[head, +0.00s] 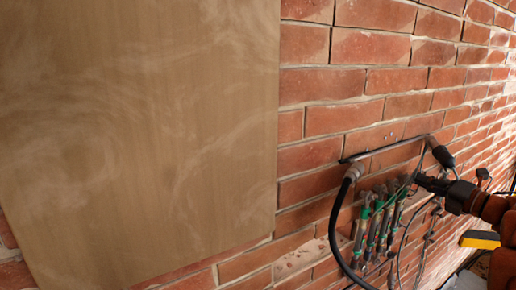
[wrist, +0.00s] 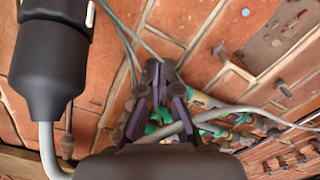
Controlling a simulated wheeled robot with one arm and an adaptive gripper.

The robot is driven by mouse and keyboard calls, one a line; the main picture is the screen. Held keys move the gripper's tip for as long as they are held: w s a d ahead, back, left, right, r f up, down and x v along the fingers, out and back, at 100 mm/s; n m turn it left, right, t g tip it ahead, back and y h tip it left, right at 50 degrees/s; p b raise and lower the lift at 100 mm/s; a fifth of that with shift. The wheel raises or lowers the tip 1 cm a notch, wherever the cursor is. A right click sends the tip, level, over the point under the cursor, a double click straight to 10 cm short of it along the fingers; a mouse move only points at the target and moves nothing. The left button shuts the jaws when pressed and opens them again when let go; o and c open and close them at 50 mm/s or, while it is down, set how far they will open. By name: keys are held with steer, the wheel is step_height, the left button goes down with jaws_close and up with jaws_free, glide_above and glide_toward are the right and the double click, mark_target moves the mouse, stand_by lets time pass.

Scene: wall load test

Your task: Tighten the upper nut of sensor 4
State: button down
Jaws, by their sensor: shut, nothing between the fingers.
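Several slim sensors (head: 372,232) with green and grey bodies are mounted side by side on the brick wall. Small rods and fittings show at their ends, but I cannot tell which one is sensor 4, nor pick out its upper nut. My gripper (head: 417,181) is at the upper right of the row, close to the wall. In the wrist view my gripper (wrist: 158,72) has its dark fingers together with nothing between them. Green and grey sensor parts (wrist: 205,100) lie behind and to the right of the fingers, partly hidden by them.
A black hose (head: 334,225) and a metal pipe with a dark cylinder (head: 443,156) run around the sensors. The cylinder fills the left of the wrist view (wrist: 45,65). Thin cables cross near my fingers. A large wooden panel (head: 140,130) covers the wall at left.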

steer(key=shift+w+f, duration=0.1)
steer(key=shift+d, duration=0.3)
steer(key=b+v, duration=0.3)
steer(key=v, duration=0.3)
steer(key=shift+w, duration=0.1)
steer(key=shift+a, duration=0.15)
